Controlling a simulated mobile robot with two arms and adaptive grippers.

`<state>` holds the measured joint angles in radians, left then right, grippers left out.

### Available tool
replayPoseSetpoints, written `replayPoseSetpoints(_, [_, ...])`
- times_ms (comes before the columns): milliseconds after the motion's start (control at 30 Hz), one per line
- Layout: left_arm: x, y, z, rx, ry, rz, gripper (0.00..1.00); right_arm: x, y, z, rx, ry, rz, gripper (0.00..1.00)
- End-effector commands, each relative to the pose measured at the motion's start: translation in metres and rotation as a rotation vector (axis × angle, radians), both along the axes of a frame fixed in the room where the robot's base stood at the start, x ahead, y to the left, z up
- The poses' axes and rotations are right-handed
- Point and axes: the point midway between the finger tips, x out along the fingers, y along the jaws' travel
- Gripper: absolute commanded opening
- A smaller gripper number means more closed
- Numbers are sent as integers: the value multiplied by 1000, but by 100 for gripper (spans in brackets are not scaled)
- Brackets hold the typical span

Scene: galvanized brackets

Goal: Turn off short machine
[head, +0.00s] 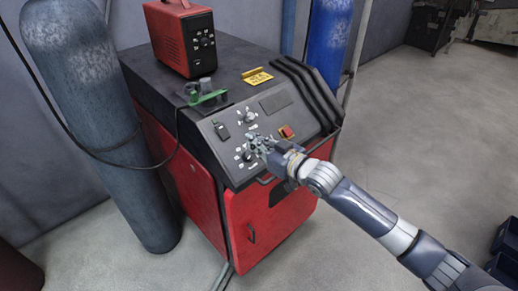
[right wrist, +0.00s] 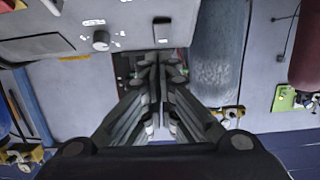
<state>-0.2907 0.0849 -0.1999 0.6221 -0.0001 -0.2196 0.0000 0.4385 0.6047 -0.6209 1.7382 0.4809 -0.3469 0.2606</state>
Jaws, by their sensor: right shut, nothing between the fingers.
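The short machine (head: 205,195) is a low red cabinet with a black top and a sloped grey control panel (head: 262,112). The panel has a black rocker switch (head: 222,130) at left, an upper knob (head: 247,117), a lower knob (head: 248,156) and a red-and-yellow switch (head: 286,132) at right. My right gripper (head: 261,144) is shut and empty, in front of the panel by the lower knob; contact cannot be told. In the right wrist view, the shut fingers (right wrist: 160,62) point just below a dark switch (right wrist: 161,31), with a knob (right wrist: 101,40) to their left.
A grey cylinder (head: 95,110) stands at left, a blue one (head: 328,40) behind.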

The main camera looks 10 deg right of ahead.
Motion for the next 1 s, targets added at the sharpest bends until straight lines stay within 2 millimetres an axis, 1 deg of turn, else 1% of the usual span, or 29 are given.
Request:
replayPoseSetpoints(33, [2, 0, -3, 0, -3, 1, 45, -5, -3, -3, -2, 1, 0, 0])
replayPoseSetpoints(200, [-3, 0, -5, -1, 2, 1, 45, -14, -8, -1, -1, 0, 0, 0])
replayPoseSetpoints(400, [-10, -3, -5, -2, 14, 2, 45, -15, -8, 0, -1, 0, 0, 0])
replayPoseSetpoints(767, [-11, -5, -6, -6, 14, 2, 45, -17, -7, -2, -2, 5, 1, 0])
replayPoseSetpoints(867, [-11, -5, -6, -6, 14, 2, 45, -28, -1, -16, -14, 39, -1, 0])
replayPoseSetpoints(967, [-10, -5, -6, -6, 14, 2, 45, -53, 10, -42, -43, 110, -9, 0])
replayPoseSetpoints(1000, [-10, -5, -6, -6, 14, 2, 45, -67, 13, -55, -61, 149, -16, 0])
